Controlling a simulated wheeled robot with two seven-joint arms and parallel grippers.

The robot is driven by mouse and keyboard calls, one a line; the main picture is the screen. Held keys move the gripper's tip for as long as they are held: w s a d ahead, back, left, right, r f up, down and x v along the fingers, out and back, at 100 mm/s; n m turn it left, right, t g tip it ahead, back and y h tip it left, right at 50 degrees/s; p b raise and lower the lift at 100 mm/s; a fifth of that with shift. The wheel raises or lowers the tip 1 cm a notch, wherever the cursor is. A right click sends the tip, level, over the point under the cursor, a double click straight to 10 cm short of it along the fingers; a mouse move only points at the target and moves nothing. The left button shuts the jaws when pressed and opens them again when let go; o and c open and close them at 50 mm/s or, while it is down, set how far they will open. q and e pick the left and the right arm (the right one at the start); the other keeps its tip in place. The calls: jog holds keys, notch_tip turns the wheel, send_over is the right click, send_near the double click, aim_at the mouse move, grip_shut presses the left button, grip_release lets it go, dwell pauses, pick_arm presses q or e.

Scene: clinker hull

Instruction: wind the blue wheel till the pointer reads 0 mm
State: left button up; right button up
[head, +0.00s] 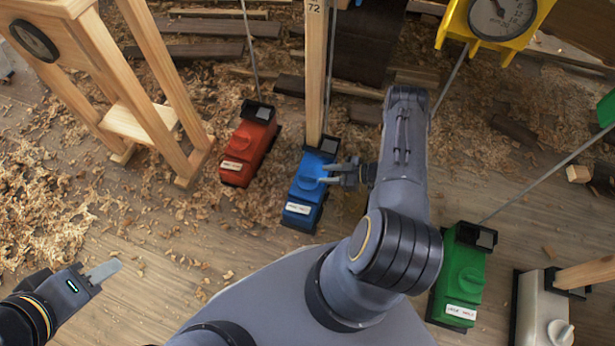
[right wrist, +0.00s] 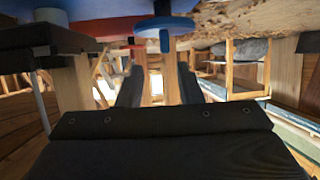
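The blue wheel (head: 319,176) sits on top of a blue box (head: 301,197) in the middle of the head view. In the right wrist view the blue wheel (right wrist: 165,24) is at the top, with a small blue peg hanging into view. My right gripper (head: 333,174) is at the wheel's right side. Its fingers stand apart with no object visibly between them; whether they touch the wheel is unclear. A yellow-framed dial (head: 497,16) is at the top right, its reading too small to tell. My left gripper (head: 103,271) is low on the left, away from the boxes.
A red box (head: 248,150) stands left of the blue one, a green box (head: 461,280) to the right. A white box (head: 541,310) is at the lower right. A numbered post (head: 314,60) rises behind the blue box.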

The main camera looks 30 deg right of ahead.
aim_at(309, 176)
jog(key=x, duration=0.2)
jog(key=b+x, duration=0.1)
jog(key=x, duration=0.2)
jog(key=b+x, duration=0.1)
jog(key=x, duration=0.1)
jog(key=shift+a+f, duration=0.15)
jog(key=shift+a, duration=0.4)
jog(key=shift+s, duration=0.1)
grip_shut()
